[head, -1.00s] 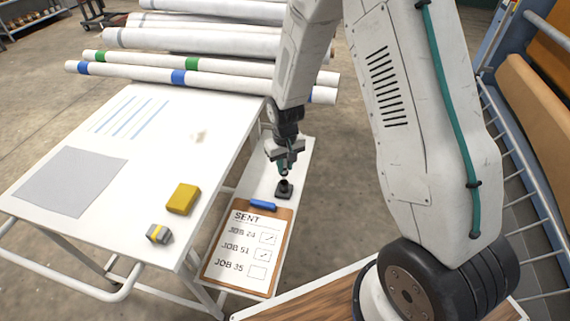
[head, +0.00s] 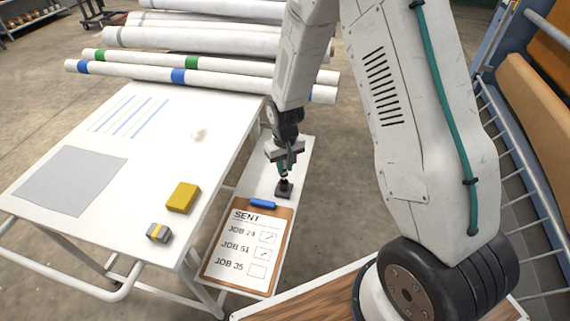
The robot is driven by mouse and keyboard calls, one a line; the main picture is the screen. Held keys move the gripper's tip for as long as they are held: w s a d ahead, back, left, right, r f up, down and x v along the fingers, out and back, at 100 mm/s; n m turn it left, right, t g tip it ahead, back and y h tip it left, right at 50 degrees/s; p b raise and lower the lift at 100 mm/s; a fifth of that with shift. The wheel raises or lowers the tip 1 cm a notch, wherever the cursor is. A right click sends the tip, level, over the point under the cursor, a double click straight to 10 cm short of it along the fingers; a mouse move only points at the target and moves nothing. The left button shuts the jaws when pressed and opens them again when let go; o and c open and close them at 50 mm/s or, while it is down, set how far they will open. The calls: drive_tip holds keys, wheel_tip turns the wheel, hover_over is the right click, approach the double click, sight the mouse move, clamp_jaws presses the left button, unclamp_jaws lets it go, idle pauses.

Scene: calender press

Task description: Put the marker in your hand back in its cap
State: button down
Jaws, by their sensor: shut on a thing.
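My gripper (head: 285,158) is shut on a dark teal marker (head: 283,171), which points down over the narrow white side shelf. The cap (head: 284,183) appears as a small dark piece standing in a black block on that shelf. The marker's lower end is right above the cap, and the two look touching or nearly so. At this size I cannot tell whether the tip is inside the cap. The fingers hide the marker's upper part.
A clipboard (head: 246,251) with a blue clip (head: 263,203) lies just in front of the block. White rolls (head: 215,75) lie behind.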

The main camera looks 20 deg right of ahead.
sight(285, 174)
drive_tip(key=shift+f, duration=1.75)
drive_tip(key=c, duration=1.2)
unclamp_jaws()
drive_tip(key=shift+r, duration=0.1)
